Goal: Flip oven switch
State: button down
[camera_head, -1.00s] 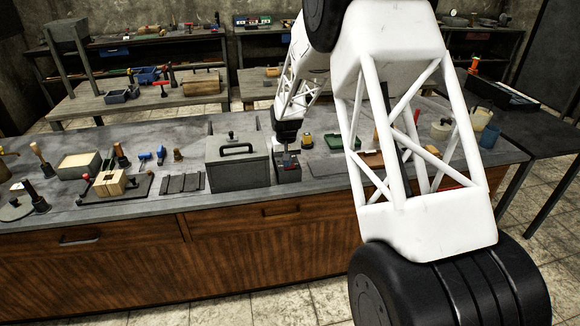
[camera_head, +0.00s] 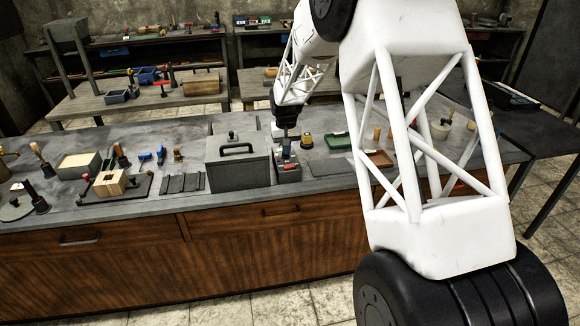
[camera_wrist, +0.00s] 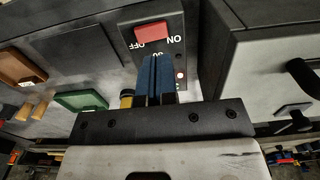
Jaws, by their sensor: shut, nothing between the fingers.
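The oven switch is a red rocker (camera_wrist: 152,33) on a dark control box (camera_head: 288,173), with ON and OFF printed beside it. It also shows as a small red patch in the head view (camera_head: 289,166). I cannot tell which way the rocker is tilted. The oven (camera_head: 237,168) is a grey box with a black handle, just left of the control box. My gripper (camera_wrist: 156,62) is shut and empty, its blue fingertips together. In the head view my gripper (camera_head: 286,148) is above the control box, apparently clear of the switch.
A green tray (camera_head: 339,140) and a small yellow-and-black item (camera_head: 307,141) lie right of the control box. Dark flat bars (camera_head: 181,183) and a wooden block mould (camera_head: 110,183) lie left of the oven. The bench front edge is clear.

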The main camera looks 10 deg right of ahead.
jog(key=shift+r, duration=0.6)
jog(key=s+r+t, duration=0.1)
jog(key=s+r, duration=0.7)
jog(key=s, duration=0.4)
jog(key=s+r, duration=0.9)
jog(key=s, duration=0.3)
jog(key=s+d+t, duration=0.1)
jog(key=s, duration=2.9)
jog(key=shift+r+t, duration=0.2)
jog(key=shift+t, duration=0.1)
jog(key=shift+s, duration=0.1)
